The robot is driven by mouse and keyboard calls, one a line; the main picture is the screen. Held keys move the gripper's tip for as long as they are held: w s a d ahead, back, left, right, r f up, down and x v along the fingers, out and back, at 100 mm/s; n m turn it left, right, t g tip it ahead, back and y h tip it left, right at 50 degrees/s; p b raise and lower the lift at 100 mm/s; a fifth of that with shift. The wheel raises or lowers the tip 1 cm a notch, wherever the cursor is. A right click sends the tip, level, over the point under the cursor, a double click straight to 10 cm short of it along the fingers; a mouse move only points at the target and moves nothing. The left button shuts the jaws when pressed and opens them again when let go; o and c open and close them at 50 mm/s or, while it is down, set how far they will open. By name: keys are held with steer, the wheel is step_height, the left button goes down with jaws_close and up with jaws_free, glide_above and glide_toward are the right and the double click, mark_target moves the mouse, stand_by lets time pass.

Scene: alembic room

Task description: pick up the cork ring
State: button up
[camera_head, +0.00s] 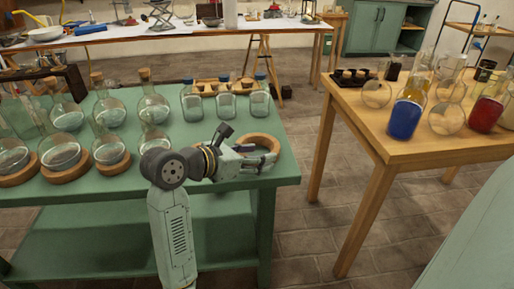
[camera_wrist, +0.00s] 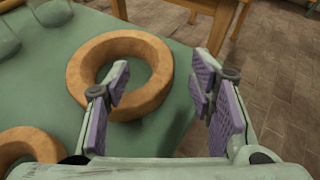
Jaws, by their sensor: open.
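The cork ring (camera_wrist: 157,67) is a thick, empty brown ring lying flat near the right edge of the green table. In the head view the cork ring (camera_head: 262,137) is partly behind my gripper (camera_head: 262,161). In the wrist view my gripper (camera_wrist: 160,82) is open, with the ring's right wall between its spread fingers. The left finger overlaps the ring's hole and near wall; the right finger is outside, past the table edge. I cannot tell how far above the ring the fingertips are. A second cork ring (camera_wrist: 22,142) shows at the lower left, partly cut off.
The green table (camera_head: 212,131) holds several flasks on cork rings at left and several blue-capped bottles (camera_head: 225,103) behind the ring. A wooden table (camera_head: 375,130) with coloured flasks stands to the right, across a gap of tiled floor (camera_head: 300,165).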

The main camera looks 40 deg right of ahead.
steer(key=x, duration=0.3)
steer(key=shift+d+f, duration=0.15)
steer(key=shift+d, duration=0.05)
jaws_close()
stand_by(0.5)
